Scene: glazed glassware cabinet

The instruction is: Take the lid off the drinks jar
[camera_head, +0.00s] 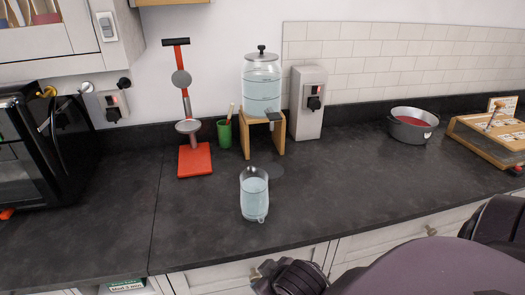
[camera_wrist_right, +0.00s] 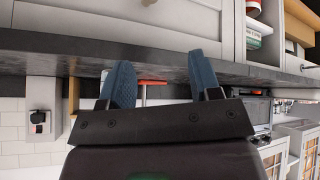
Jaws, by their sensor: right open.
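The drinks jar (camera_head: 262,88) is clear glass with pale blue liquid and stands on a wooden stand (camera_head: 246,138) at the back of the counter. Its lid (camera_head: 262,56), with a dark knob, sits on top. A dark tap is at the jar's lower front. My right gripper (camera_wrist_right: 158,65) is open in the right wrist view, with two blue finger pads and nothing held between them. In the head view a dark part of my arm shows at the bottom, in front of the counter and well away from the jar. My left gripper is not in view.
A glass jug (camera_head: 254,195) of pale blue liquid stands in front of the jar. A red-based stand (camera_head: 195,160) and green cup (camera_head: 224,133) are left of it; a grey dispenser box (camera_head: 308,103) is close on its right. A pot (camera_head: 411,126) is farther right.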

